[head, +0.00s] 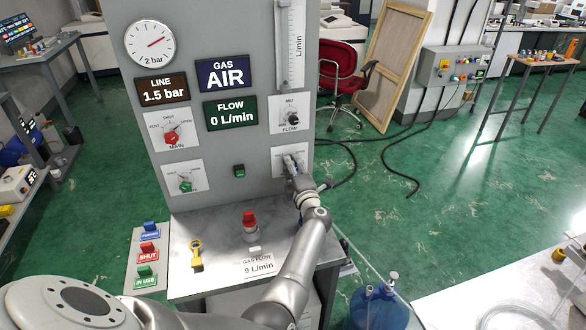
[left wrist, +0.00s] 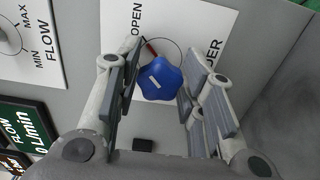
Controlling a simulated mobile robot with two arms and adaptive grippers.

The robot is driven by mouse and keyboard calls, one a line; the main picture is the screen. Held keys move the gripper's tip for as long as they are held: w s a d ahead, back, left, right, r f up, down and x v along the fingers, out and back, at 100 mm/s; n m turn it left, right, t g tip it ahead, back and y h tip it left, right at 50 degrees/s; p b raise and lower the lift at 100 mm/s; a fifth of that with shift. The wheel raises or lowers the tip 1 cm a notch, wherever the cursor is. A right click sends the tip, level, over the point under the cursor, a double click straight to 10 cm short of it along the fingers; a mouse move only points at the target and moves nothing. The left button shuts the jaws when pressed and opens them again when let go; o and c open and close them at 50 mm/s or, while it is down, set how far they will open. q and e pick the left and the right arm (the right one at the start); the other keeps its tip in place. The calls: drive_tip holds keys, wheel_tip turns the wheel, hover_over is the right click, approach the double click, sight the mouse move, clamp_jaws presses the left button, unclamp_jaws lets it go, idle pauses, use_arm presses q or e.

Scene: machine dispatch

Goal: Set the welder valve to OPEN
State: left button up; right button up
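The welder valve is a blue lobed knob (left wrist: 160,78) on a white plate marked OPEN and, partly hidden, "...DER". A small red mark beside the knob, at its upper left, lies near the end of a thin arc, toward the word OPEN. My left gripper (left wrist: 160,92) is open, with one finger on each side of the knob and visible gaps between. In the head view my left gripper (head: 293,165) is at the lower right plate (head: 279,157) of the grey panel and mostly hides the knob. My right gripper is not in view.
Below, a shelf holds a red-topped part (head: 250,222) and a yellow tag (head: 196,252). Open floor lies right of the panel.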

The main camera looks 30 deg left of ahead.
use_arm(q)
drive_tip(key=shift+o, duration=0.8)
